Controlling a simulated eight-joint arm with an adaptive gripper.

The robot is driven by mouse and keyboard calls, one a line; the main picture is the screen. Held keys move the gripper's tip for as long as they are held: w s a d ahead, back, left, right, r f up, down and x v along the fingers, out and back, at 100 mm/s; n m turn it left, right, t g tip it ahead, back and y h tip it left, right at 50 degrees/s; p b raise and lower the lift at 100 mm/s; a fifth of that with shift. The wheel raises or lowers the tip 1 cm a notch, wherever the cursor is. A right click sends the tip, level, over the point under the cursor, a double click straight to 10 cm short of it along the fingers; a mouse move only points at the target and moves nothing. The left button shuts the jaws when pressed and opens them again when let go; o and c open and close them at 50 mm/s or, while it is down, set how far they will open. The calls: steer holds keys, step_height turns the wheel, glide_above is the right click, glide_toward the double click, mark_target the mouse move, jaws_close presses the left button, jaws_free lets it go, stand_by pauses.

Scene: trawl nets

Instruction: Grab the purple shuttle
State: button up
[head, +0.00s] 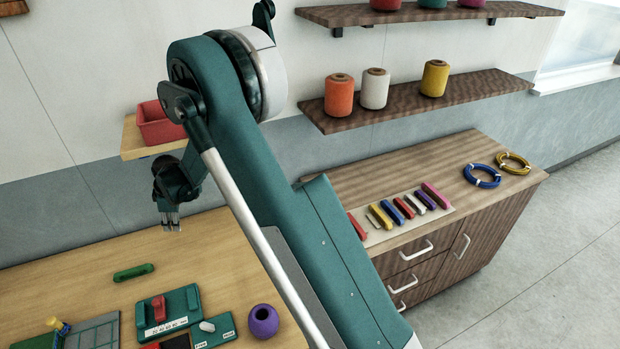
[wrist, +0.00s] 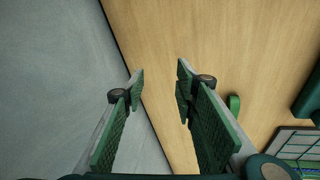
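Several slim coloured shuttles lie in a row on a pale mat (head: 379,237) on the wooden cabinet. A narrow purple one (head: 427,200) appears near the right end of the row, just left of a larger magenta piece (head: 437,195); they are small here. My gripper (head: 172,226) hangs above the far part of the light wooden table, well left of the cabinet. In the wrist view my gripper (wrist: 160,78) has its two fingers apart, with nothing between them. The row of shuttles is not in the wrist view.
A green shuttle-like piece (head: 133,272), a green device (head: 168,311) and a round purple object (head: 263,321) are on the table. A red bin (head: 158,122) is on a small shelf. Blue (head: 482,175) and yellow (head: 513,162) rings lie on the cabinet's right. A spool shelf (head: 400,103) overhangs it.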

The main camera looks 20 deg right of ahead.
steer(key=w+d+r+m+t+h+p, duration=0.1)
steer(key=d+r, duration=0.1)
steer(key=d, duration=1.4)
steer(key=w+d+r+m+h+p, duration=0.1)
steer(key=d+r+m+p, duration=0.15)
steer(key=d, duration=1.45)
steer(key=s+d+r+m+g+h+b, duration=0.2)
steer(key=s+d+r+m, duration=0.2)
steer(key=s+d+r, duration=0.55)
steer(key=s+d+r+m+g+h+b, duration=0.1)
steer(key=s+d+r+m+g+b, duration=0.25)
steer(key=s+d, duration=1)
steer(key=s+d+r+m+h+b, duration=0.2)
steer(key=s+d+r+m, duration=0.3)
steer(key=s+d+r, duration=0.65)
steer(key=w+d+f+y, duration=0.1)
steer(key=d+f, duration=0.6)
steer(key=d, duration=0.3)
steer(key=w+d+f+t+y+p, duration=0.1)
steer(key=d+f+y, duration=0.1)
steer(key=d+f, duration=0.6)
steer(key=w+d+f+y+p, duration=0.1)
steer(key=d+f, duration=0.6)
steer(key=d, duration=0.5)
steer(key=shift+d+f+t+y, duration=0.15)
steer(key=shift+t+y, duration=0.1)
steer(key=shift+y, duration=0.15)
steer(key=shift+d+f, duration=0.15)
